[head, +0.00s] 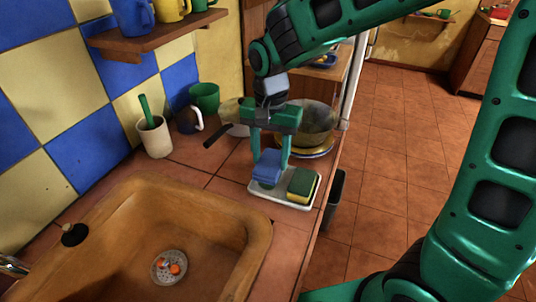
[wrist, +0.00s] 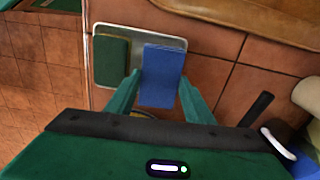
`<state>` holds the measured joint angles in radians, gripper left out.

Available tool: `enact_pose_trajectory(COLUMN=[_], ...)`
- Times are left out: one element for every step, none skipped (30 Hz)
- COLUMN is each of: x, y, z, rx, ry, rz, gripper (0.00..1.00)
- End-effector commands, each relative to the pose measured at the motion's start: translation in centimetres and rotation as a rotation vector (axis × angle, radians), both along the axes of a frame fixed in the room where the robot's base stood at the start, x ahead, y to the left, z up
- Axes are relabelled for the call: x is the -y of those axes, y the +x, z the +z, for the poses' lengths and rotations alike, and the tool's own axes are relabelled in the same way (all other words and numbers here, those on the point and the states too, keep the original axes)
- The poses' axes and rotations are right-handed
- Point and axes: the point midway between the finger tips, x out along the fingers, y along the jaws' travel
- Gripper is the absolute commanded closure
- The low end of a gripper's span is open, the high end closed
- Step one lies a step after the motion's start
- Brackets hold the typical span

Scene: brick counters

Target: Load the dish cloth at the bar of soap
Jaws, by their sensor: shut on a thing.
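The blue dish cloth (head: 266,168) looks like a folded block and stands at the left part of a pale shallow tray (head: 262,189). My gripper (head: 270,158) reaches down from above and is shut on the cloth, one finger on each side. In the wrist view the cloth (wrist: 163,75) lies between the two fingertips (wrist: 160,84), over the tray (wrist: 140,34). Whether the cloth touches the tray is hard to tell. I cannot make out a separate bar of soap in either view.
A green and yellow sponge (head: 302,184) lies on the tray's right part. A sink (head: 190,205) is at the front left. A pot (head: 318,120) stands behind the tray. A cup (head: 154,138) and mugs (head: 205,97) stand by the wall. The counter edge drops off right of the tray.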

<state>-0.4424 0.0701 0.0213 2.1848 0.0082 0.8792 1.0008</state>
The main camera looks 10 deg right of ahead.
Motion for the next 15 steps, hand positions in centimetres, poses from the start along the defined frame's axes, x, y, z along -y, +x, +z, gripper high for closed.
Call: enact_pose_trajectory(x=[0.01,0.02,0.02,0.02,0.02,0.02,0.02,0.02,0.02,0.03,0.03,0.04,0.03,0.03,0.04], y=[-0.01,0.00,0.00,0.00,0.00,0.00,0.00,0.00,0.00,-0.01,-0.01,0.00,-0.01,-0.01,0.00], z=[-0.06,-0.09,-0.13,-0.17,-0.19,-0.23,-0.26,-0.30,-0.34,-0.37,-0.40,-0.44,-0.47,-0.50,-0.54], rx=[0.000,0.000,0.000,0.000,0.000,0.000,0.000,0.000,0.000,0.000,0.000,0.000,-0.001,-0.001,-0.001], ry=[0.000,0.000,0.000,0.000,0.000,0.000,0.000,0.000,0.000,0.000,0.000,0.000,-0.001,-0.001,-0.001], rz=[0.000,0.000,0.000,0.000,0.000,0.000,0.000,0.000,0.000,-0.001,-0.001,-0.001,-0.001,-0.001,-0.001], gripper=[0.70,0.70,0.70,0.70,0.70,0.70,0.70,0.70,0.70,0.70,0.70,0.70,0.70,0.70,0.70])
